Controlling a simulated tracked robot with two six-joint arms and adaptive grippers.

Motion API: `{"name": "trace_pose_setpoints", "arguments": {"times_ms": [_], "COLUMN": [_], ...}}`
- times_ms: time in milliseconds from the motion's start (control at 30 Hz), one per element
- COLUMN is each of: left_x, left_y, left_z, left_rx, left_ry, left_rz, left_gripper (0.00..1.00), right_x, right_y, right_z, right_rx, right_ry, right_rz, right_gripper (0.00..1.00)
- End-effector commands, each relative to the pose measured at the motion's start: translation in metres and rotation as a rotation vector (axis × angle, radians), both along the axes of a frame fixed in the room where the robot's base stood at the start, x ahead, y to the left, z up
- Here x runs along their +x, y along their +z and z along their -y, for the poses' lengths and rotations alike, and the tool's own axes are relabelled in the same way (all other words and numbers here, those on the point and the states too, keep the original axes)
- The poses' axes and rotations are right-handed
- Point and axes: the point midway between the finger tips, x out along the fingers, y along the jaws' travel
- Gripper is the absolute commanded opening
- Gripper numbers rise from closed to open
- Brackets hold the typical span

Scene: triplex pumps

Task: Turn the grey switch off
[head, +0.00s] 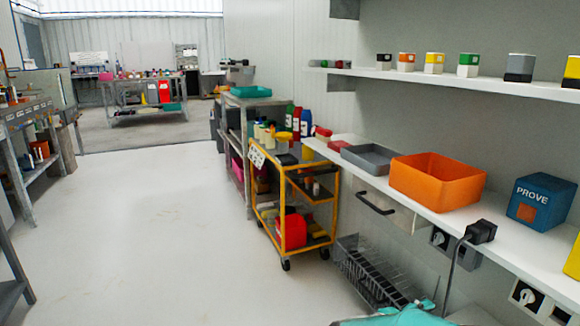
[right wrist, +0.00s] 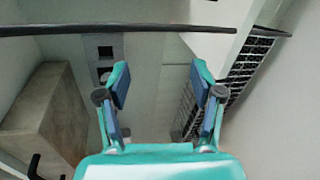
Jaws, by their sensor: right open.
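Two wall switches with round dials show below the shelf in the head view: one on a grey plate (head: 439,238) and one with a black dial on a pale plate (head: 526,296), nearer at the right. I cannot tell for sure which is the grey switch. In the right wrist view a grey panel with dark squares (right wrist: 104,50) shows at upper left, partly behind a finger. My right gripper (right wrist: 161,84) is open, with nothing between its fingers. Only a teal part of my right arm shows at the bottom of the head view. My left gripper is not in view.
A black plug (head: 480,232) with a hanging cord sits at the shelf edge, close to the switches. A drawer with a black handle (head: 375,204) is left of them. A wire rack (head: 372,277) stands below.

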Motion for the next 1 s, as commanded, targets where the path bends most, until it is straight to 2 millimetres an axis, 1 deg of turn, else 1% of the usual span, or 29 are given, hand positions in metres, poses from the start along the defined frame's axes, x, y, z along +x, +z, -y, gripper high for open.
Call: {"name": "trace_pose_setpoints", "arguments": {"times_ms": [33,167,200,233,267,367,400,467,500,567,600,667,700,800,900,1000], "left_x": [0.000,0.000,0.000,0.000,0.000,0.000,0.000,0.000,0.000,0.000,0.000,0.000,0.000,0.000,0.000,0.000], "left_y": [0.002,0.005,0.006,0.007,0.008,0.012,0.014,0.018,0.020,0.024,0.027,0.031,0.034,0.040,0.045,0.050], "left_z": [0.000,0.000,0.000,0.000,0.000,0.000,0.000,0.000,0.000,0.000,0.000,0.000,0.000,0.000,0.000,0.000], "left_rx": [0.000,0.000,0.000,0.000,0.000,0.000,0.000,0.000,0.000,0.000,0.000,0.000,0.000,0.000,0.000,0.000], "left_ry": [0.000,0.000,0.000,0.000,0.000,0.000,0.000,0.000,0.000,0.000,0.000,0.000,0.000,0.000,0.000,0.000], "left_rz": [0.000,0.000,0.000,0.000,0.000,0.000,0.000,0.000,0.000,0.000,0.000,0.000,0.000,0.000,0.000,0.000], "left_gripper": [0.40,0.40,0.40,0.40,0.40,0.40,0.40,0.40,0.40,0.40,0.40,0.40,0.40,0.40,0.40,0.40], "right_x": [-0.006,-0.024,-0.032,-0.038,-0.046,-0.080,-0.098,-0.130,-0.153,-0.189,-0.212,-0.245,-0.262,-0.289,-0.299,-0.304], "right_y": [-0.014,-0.054,-0.068,-0.078,-0.090,-0.131,-0.149,-0.176,-0.192,-0.211,-0.221,-0.229,-0.232,-0.231,-0.227,-0.223], "right_z": [0.001,-0.001,-0.002,-0.004,-0.006,-0.017,-0.025,-0.040,-0.053,-0.077,-0.094,-0.124,-0.142,-0.177,-0.194,-0.194], "right_rx": [0.035,0.143,0.185,0.216,0.254,0.404,0.480,0.618,0.719,0.879,0.993,1.174,1.288,1.512,1.647,1.709], "right_ry": [0.001,0.000,-0.001,-0.003,-0.005,-0.016,-0.023,-0.041,-0.058,-0.089,-0.117,-0.170,-0.209,-0.315,-0.415,-0.503], "right_rz": [-0.046,-0.169,-0.213,-0.243,-0.279,-0.407,-0.464,-0.550,-0.601,-0.661,-0.686,-0.699,-0.686,-0.591,-0.448,-0.291], "right_gripper": [0.67,0.67,0.67,0.67,0.67,0.67,0.67,0.67,0.67,0.67,0.67,0.67,0.67,0.67,0.67,0.67]}}
